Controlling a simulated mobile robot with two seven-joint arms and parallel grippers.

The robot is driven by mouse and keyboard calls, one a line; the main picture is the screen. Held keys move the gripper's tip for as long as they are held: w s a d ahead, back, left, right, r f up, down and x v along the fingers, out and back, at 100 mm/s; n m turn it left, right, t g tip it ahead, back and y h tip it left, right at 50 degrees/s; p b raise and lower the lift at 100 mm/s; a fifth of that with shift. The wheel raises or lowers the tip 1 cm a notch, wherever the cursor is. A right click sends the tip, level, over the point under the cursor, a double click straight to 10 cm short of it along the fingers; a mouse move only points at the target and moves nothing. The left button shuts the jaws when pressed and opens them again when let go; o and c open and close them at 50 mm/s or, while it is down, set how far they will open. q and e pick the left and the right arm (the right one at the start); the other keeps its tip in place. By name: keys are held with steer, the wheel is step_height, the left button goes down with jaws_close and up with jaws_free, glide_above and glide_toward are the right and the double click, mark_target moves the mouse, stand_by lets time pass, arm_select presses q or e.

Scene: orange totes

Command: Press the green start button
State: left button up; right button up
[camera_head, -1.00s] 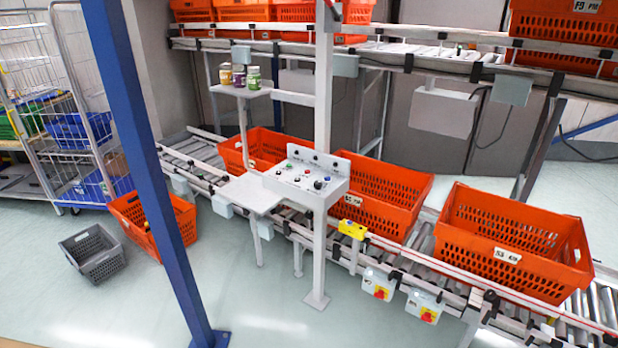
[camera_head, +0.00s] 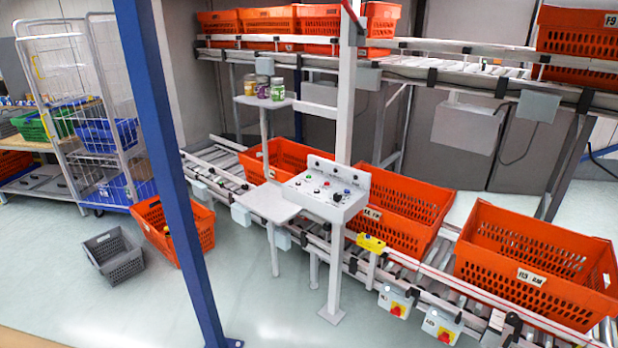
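A white control panel (camera_head: 326,191) stands on a grey post in the middle of the view, above the near side of the roller conveyor. Its sloped face carries several small buttons and knobs, including red, black and blue-looking ones. They are too small for me to tell surely which one is the green start button. Neither of my grippers is in view, and nothing touches the panel.
A blue post (camera_head: 178,190) stands left of the panel. A small grey shelf (camera_head: 268,203) adjoins it. Orange totes (camera_head: 532,262) sit on the conveyor behind. A grey crate (camera_head: 114,256) and an orange tote (camera_head: 188,222) are on the floor. Open floor lies in front.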

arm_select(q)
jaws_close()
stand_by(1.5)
